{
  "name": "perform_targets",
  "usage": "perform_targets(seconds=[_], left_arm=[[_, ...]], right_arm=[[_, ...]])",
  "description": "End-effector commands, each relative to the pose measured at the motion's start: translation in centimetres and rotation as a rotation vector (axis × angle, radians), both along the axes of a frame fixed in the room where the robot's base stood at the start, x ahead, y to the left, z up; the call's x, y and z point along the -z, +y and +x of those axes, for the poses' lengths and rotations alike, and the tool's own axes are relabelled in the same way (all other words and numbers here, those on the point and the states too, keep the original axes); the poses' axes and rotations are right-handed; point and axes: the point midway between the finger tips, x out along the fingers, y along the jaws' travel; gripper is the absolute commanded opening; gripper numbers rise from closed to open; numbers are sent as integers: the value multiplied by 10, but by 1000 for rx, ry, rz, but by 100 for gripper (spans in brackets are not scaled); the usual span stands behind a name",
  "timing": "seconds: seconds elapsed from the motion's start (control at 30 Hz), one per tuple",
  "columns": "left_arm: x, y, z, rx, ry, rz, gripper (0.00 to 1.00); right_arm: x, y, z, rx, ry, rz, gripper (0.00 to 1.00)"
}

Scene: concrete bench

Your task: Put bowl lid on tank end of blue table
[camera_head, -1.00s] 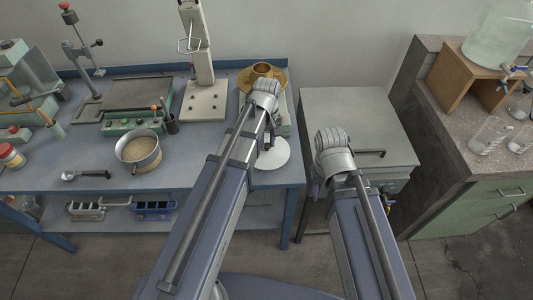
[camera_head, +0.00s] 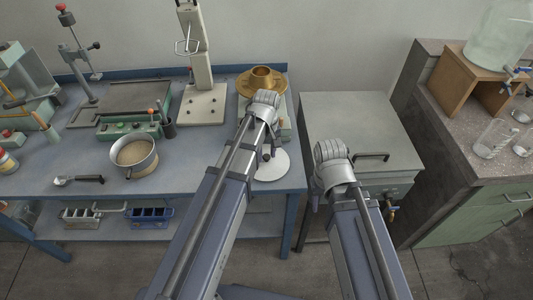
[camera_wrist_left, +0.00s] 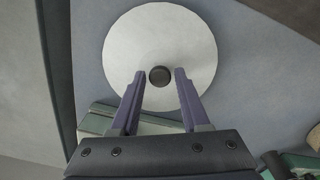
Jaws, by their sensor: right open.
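The bowl lid (camera_head: 272,169) is a white disc lying flat on the right end of the blue table (camera_head: 213,165), the end toward the glass tank (camera_head: 497,35). In the left wrist view the lid (camera_wrist_left: 140,45) shows a black knob (camera_wrist_left: 160,76) at its middle. My left gripper (camera_wrist_left: 158,88) is open over the lid, its fingers apart with the knob between and just beyond their tips; no contact shows. My right gripper (camera_head: 315,197) hangs right of the table, its fingers mostly hidden by its wrist.
A metal pot of grainy material (camera_head: 134,157) and a scoop (camera_head: 78,180) are on the table's left part. A scale with a brass pan (camera_head: 262,80) stands behind the lid. A grey cabinet (camera_head: 355,115) stands right of the table. Bare tabletop lies between pot and lid.

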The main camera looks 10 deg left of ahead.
Motion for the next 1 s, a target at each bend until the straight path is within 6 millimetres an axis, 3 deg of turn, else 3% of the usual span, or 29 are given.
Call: perform_targets(seconds=[0.13,0.57,0.77,1.0], left_arm=[[0,0,0,0,0,0,63],[-7,0,0,0,0,0,63],[-25,0,0,0,0,0,63],[-61,0,0,0,0,0,63]], right_arm=[[0,0,0,0,0,0,50],[-7,0,0,0,0,0,50],[-25,0,0,0,0,0,50],[-61,0,0,0,0,0,50]])
